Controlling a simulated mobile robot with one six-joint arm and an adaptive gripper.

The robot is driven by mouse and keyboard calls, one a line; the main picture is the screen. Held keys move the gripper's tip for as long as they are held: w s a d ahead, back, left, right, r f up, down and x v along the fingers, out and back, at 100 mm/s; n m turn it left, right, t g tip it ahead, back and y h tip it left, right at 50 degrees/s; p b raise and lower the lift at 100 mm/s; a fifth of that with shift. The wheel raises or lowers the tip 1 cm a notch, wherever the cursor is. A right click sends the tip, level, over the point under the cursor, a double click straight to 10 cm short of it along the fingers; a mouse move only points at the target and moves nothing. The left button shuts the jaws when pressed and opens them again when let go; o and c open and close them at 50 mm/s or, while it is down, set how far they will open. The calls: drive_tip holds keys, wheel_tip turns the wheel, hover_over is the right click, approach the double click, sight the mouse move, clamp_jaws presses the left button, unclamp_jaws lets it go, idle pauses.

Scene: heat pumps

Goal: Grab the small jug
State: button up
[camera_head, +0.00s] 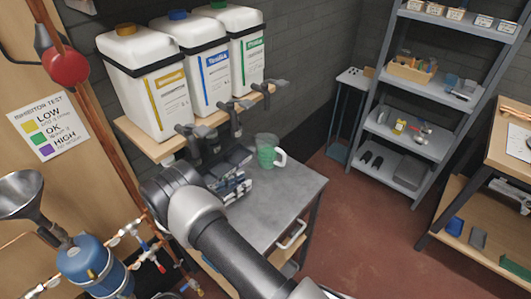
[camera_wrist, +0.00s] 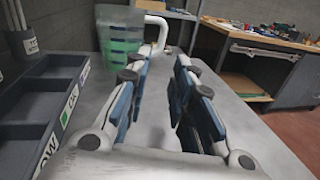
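The small jug (camera_head: 266,154) is see-through with a green tint and a white handle on its right side. It stands upright on the grey table top near the far edge. In the wrist view the jug (camera_wrist: 118,48) is ahead and left of centre, with its handle (camera_wrist: 155,32) ahead of the finger gap. My gripper (camera_wrist: 164,66) is open and empty, low over the table and pointing towards the handle. In the head view my gripper (camera_head: 238,180) is just short of the jug, and my arm partly covers it.
A dark bin with labelled compartments (camera_wrist: 50,105) lies close to my gripper's left. Above the table, three white canisters (camera_head: 205,65) with taps sit on a wooden shelf (camera_head: 160,148). The table top (camera_head: 285,195) is clear at right. Grey shelving (camera_head: 430,100) stands farther off.

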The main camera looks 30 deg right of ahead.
drive_tip(key=b, duration=0.2)
approach(272, 155)
drive_tip(key=s+d, duration=0.2)
drive_tip(key=d, duration=0.1)
drive_tip(key=s+d+f, duration=0.1)
drive_tip(key=d, duration=0.1)
drive_tip(key=shift+d, duration=0.25)
drive_tip(key=d, duration=0.3)
drive_tip(key=d+b, duration=0.1)
drive_tip(key=d, duration=0.1)
drive_tip(key=shift+w+f, duration=0.1)
drive_tip(key=shift+w, duration=0.2)
clamp_jaws()
